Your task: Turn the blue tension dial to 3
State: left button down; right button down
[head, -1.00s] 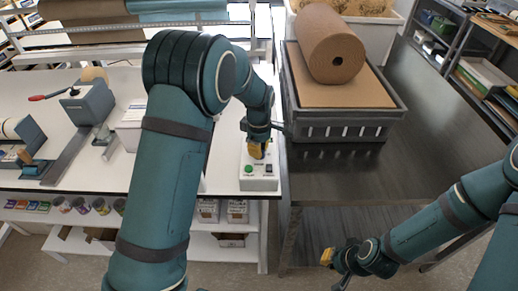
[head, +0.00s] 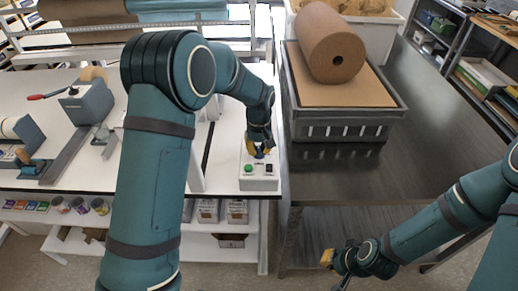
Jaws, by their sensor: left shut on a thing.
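A small light-grey control box (head: 258,184) stands at the front right edge of the white table. A green button (head: 248,168) and a dark switch (head: 269,168) show on its front. The blue tension dial (head: 259,154) shows as a small blue patch at the top of the box, between the yellow fingertips of my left gripper (head: 258,150). My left gripper is shut on the dial from above. The dial's numbers and pointer are too small or hidden to read. My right gripper (head: 337,262) hangs low at the bottom, away from the box; its jaw opening is unclear.
A grey crate (head: 345,130) with a brown paper roll (head: 330,45) stands on the dark table to the right. A grey tape dispenser (head: 87,102) stands on the white table (head: 222,175) at left. The dark table's front is clear.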

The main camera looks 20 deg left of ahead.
aim_at(259, 149)
pick_arm(q)
jog(key=shift+f+m, duration=0.1)
jog(key=shift+m, duration=0.9)
jog(key=c, duration=1)
grip_release()
notch_tip(259, 149, up, 12)
jog(key=shift+r, duration=0.1)
